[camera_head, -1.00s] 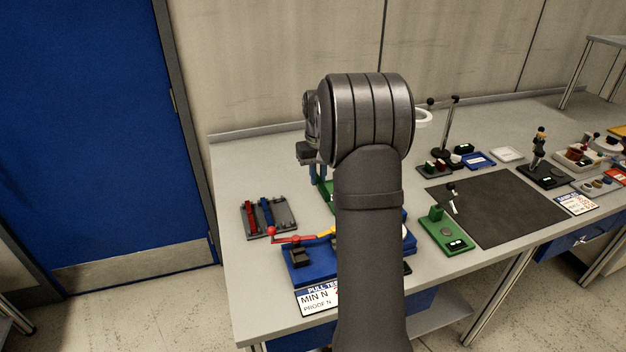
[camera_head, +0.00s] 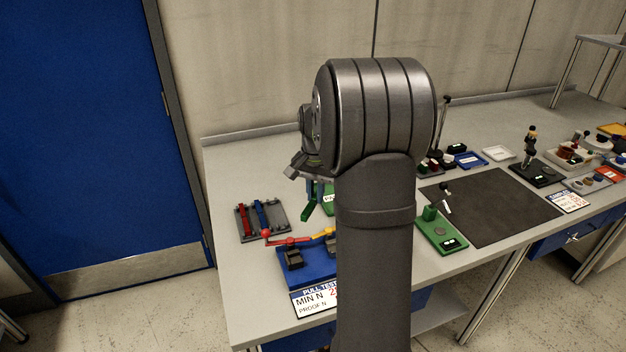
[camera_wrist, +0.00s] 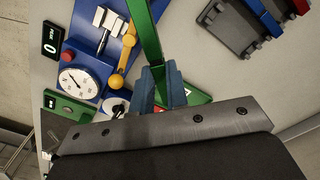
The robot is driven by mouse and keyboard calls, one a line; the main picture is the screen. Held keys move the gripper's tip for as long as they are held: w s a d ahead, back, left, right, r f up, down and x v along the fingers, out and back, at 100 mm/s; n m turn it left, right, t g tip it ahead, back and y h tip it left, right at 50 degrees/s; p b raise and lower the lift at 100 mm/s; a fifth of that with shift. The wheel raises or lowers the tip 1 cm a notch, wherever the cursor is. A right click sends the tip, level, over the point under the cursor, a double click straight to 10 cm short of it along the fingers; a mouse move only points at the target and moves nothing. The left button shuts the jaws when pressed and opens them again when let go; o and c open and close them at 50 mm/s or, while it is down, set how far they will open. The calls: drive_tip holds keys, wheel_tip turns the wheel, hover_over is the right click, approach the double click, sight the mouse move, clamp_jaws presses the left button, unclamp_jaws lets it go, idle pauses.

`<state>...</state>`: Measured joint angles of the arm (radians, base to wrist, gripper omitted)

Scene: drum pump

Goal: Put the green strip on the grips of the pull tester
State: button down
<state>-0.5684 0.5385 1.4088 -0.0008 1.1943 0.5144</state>
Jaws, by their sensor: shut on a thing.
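My gripper (camera_wrist: 162,88) has blue fingers and is shut on the green strip (camera_wrist: 143,35). In the wrist view the strip runs from the fingers past the top edge, so its far end is cut off. In the head view the strip (camera_head: 309,208) slants down to the left from the fingers, above the bench behind the pull tester. The blue pull tester (camera_head: 306,271) has a dark grip (camera_head: 293,259) at its left and another dark grip (camera_head: 331,246) at its right, partly behind my arm. In the wrist view one grey grip (camera_wrist: 104,20) shows beside the strip. The strip appears apart from both grips.
A grey rack (camera_head: 279,215) holds a red strip (camera_head: 243,222) and a blue strip (camera_head: 261,216) left of the tester. A green device (camera_head: 442,236) and dark mat (camera_head: 495,205) lie right.

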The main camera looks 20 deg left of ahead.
drive_tip(key=shift+s+d+f+m, duration=0.9)
drive_tip(key=shift+s+m, duration=0.35)
drive_tip(key=shift+m, duration=0.35)
drive_tip(key=shift+s+d+f+m, duration=0.75)
drive_tip(key=shift+s+f+m, duration=0.35)
drive_tip(key=shift+m, duration=0.5)
drive_tip(key=shift+s+d+f+m, duration=0.85)
drive_tip(key=shift+s+m, duration=0.5)
drive_tip(key=shift+m, duration=0.25)
drive_tip(key=shift+f, duration=0.2)
drive_tip(key=shift+f, duration=0.45)
drive_tip(key=shift+f, duration=1.35)
drive_tip(key=c, duration=1.3)
unclamp_jaws()
drive_tip(key=shift+c, duration=0.2)
drive_tip(key=shift+o, duration=0.3)
drive_tip(key=shift+a, duration=0.1)
